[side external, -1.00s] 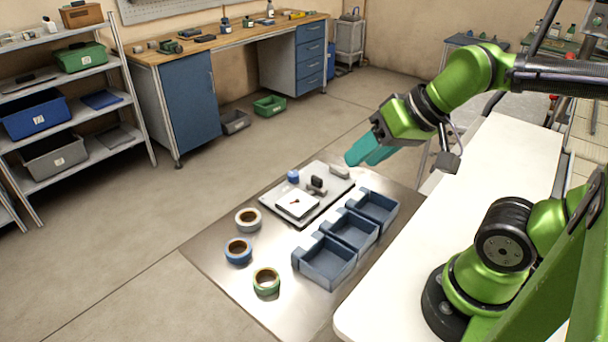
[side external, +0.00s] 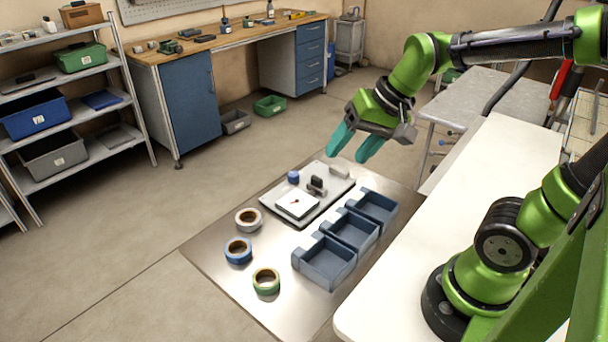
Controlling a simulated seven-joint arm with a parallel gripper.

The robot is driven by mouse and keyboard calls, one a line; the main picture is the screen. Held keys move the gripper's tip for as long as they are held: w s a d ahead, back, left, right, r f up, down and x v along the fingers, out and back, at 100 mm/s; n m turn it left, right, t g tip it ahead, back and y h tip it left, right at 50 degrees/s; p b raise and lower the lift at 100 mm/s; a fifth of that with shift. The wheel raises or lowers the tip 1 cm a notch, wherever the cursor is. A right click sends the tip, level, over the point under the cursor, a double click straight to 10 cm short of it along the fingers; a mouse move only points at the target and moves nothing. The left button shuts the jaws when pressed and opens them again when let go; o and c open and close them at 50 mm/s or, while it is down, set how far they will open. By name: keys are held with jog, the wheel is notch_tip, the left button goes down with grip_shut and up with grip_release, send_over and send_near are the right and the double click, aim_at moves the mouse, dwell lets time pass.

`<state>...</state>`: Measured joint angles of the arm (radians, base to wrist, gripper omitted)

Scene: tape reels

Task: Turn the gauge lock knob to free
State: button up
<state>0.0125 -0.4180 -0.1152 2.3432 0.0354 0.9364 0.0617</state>
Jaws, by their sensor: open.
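The gauge device (side external: 320,208) is a pale flat base on the metal table, with a white plate (side external: 297,204) bearing a small dark and reddish pointer. A blue knob (side external: 293,176) stands at its back left edge; I cannot tell whether this is the lock knob or read its setting. A dark upright piece (side external: 317,184) stands near the base's middle. A light grey block (side external: 340,171) sits at its back right. My gripper (side external: 349,158) has teal fingers, open and empty, pointing down above and beyond the device's back right side, apart from it.
Three blue-grey bins (side external: 326,262) stand in a row right of the device. A white tape reel (side external: 248,219), a blue reel (side external: 238,251) and a green reel (side external: 266,281) lie at the left and front. The metal surface (side external: 215,250) is bare around the reels.

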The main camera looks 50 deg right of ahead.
jog(key=w+d+f+m+g, duration=0.1)
jog(key=w+d+f+m, duration=0.2)
jog(key=w+d+m, duration=0.3)
jog(key=w+d+f+m+g, duration=0.1)
jog(key=w+d+f+m, duration=0.2)
jog(key=w+d+m, duration=0.3)
jog(key=m+y, duration=0.1)
jog(key=m, duration=0.7)
send_near(293, 173)
jog(key=x, duration=0.8)
jog(key=shift+f, duration=0.25)
jog(key=c, duration=1)
jog(key=shift+c, duration=0.2)
